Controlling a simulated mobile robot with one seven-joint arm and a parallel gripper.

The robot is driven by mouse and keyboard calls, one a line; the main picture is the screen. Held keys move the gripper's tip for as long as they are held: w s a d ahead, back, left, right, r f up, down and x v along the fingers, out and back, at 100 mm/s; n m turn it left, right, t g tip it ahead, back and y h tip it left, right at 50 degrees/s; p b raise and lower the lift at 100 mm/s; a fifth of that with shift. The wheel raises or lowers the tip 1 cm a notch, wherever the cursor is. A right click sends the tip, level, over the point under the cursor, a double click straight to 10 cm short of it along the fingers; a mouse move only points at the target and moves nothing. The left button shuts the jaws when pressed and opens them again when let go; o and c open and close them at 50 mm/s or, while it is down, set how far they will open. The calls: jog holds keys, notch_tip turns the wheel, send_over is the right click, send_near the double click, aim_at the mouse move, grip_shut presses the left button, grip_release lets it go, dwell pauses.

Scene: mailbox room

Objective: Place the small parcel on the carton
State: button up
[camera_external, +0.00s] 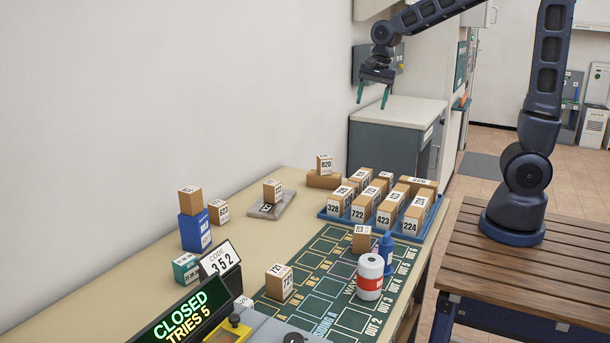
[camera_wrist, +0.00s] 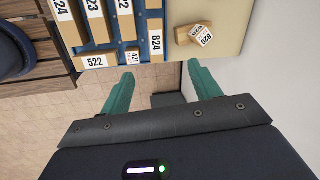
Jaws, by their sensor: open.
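Several small brown parcels with number labels are in view, and I cannot tell which one the task means. One parcel, labelled 820 (camera_external: 325,164), sits on a low, flat brown carton (camera_external: 322,181) at the table's far left edge. In the wrist view that parcel (camera_wrist: 202,35) and the carton (camera_wrist: 184,38) show at upper right. My gripper (camera_external: 372,99) is open and empty, pointing down, high beyond the table's far end near the grey cabinet. Its teal fingers (camera_wrist: 160,74) are apart with only floor between them.
A blue tray (camera_external: 375,229) holds rows of numbered parcels. Other parcels stand on a blue box (camera_external: 194,232), a grey plate (camera_external: 287,205) and the green mat (camera_external: 330,290). A white-and-red roll (camera_external: 370,277) and a blue bottle (camera_external: 387,253) stand on the mat. A grey cabinet (camera_external: 385,145) stands behind.

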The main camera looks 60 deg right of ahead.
jog(key=s+r+n+t+h, duration=0.1)
jog(key=s+r+n+t, duration=0.1)
jog(key=s+n, duration=1.3)
jog(key=s+a+r, duration=0.1)
jog(key=s, duration=0.9)
jog(key=shift+n+t, duration=0.4)
